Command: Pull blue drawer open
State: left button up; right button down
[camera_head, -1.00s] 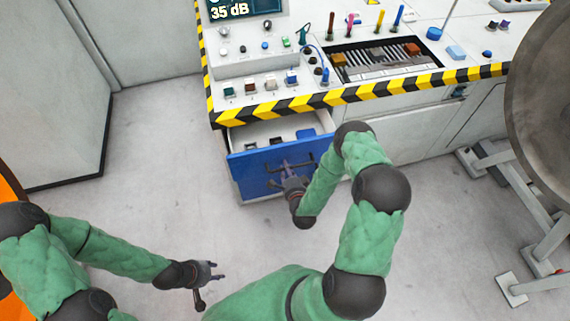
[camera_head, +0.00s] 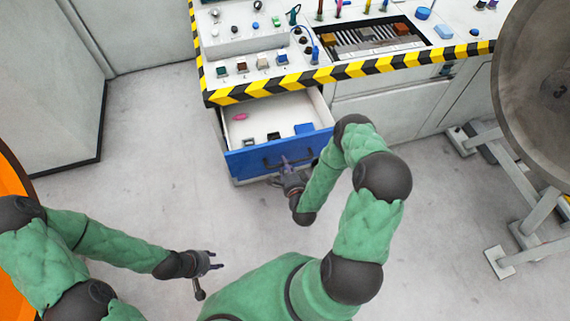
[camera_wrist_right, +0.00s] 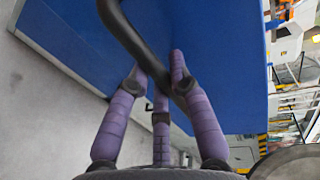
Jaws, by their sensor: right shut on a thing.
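The blue drawer (camera_head: 245,162) under the console is pulled partly out, and its white inside (camera_head: 262,117) shows. Its dark bar handle (camera_head: 273,164) is on the blue front; the handle also shows large in the right wrist view (camera_wrist_right: 125,30). My right gripper (camera_head: 288,166) is at the drawer front, shut on the handle. In the right wrist view its purple fingers (camera_wrist_right: 160,85) close around the handle in front of the blue panel. My left gripper (camera_head: 212,261) hangs over the floor at lower left, apart from the drawer, with its fingers looking spread and empty.
Inside the drawer lie a pink item (camera_head: 240,117), a blue block (camera_head: 304,129) and small dark items. The console edge with yellow-black stripes (camera_head: 300,80) overhangs the drawer. A large metal wheel (camera_head: 535,90) on a stand is at right. Floor before the drawer is clear.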

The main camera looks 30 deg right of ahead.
jog(key=c, duration=1.1)
grip_release()
jog(key=shift+s, duration=0.1)
jog(key=v, duration=1.2)
jog(key=shift+a+f, duration=0.1)
jog(key=a+f+n+g+y+p, duration=0.2)
jog(key=a+f+n+g+y, duration=0.45)
jog(key=a+n+g, duration=0.5)
jog(key=s+a+r+n+g+y, duration=0.1)
jog(key=s+a+r+n+g, duration=0.1)
jog(key=s+n, duration=0.4)
jog(key=s+a+g, duration=0.1)
jog(key=a, duration=0.1)
jog(key=shift+a+r+n, duration=0.3)
jog(key=shift+a+n, duration=0.05)
